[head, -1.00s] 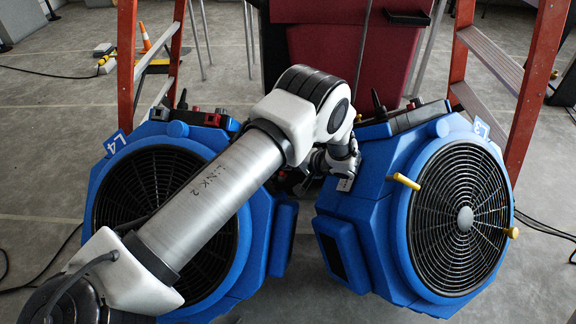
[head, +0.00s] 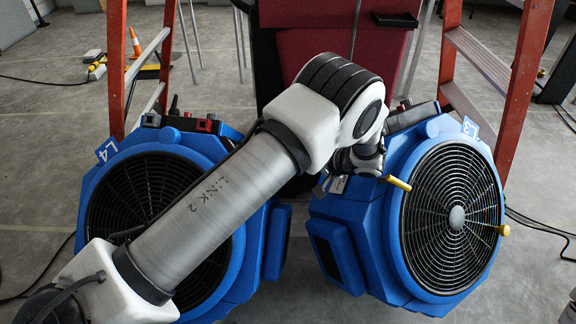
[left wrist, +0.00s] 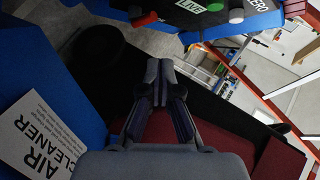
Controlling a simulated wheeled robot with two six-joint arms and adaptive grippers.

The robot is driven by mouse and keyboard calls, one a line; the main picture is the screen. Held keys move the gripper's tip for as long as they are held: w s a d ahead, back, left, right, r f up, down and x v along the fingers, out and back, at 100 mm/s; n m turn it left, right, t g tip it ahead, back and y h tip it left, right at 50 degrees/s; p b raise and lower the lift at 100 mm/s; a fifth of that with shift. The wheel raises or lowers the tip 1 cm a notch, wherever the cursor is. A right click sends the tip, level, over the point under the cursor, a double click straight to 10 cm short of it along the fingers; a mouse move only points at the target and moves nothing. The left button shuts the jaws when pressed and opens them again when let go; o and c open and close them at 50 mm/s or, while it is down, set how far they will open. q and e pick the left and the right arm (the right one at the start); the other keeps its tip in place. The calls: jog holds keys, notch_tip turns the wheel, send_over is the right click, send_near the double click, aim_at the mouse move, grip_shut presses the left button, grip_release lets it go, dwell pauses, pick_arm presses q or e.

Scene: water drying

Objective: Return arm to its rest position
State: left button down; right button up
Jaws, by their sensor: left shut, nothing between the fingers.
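My left arm comes in from the lower left in the head view and crosses in front of two blue fan units. Its wrist (head: 362,158) is beside the inner side of the right blue unit (head: 330,210); the fingers are hidden there. In the left wrist view my left gripper (left wrist: 160,72) is shut and empty, its fingertips together. A blue unit (left wrist: 50,25) with a white "AIR CLEANER" label (left wrist: 38,135) fills the left of that view. My right gripper is not in view.
The left blue unit (head: 130,165) is partly behind my arm. Orange ladders stand behind at left (head: 115,70) and right (head: 520,90). A dark red padded object (head: 330,50) is between them. A small orange cone (head: 135,42) stands farther back. Yellow knobs (head: 398,183) jut from the right unit.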

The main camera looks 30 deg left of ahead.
pick_arm(q)
jog(key=v, duration=0.3)
dwell(0.5)
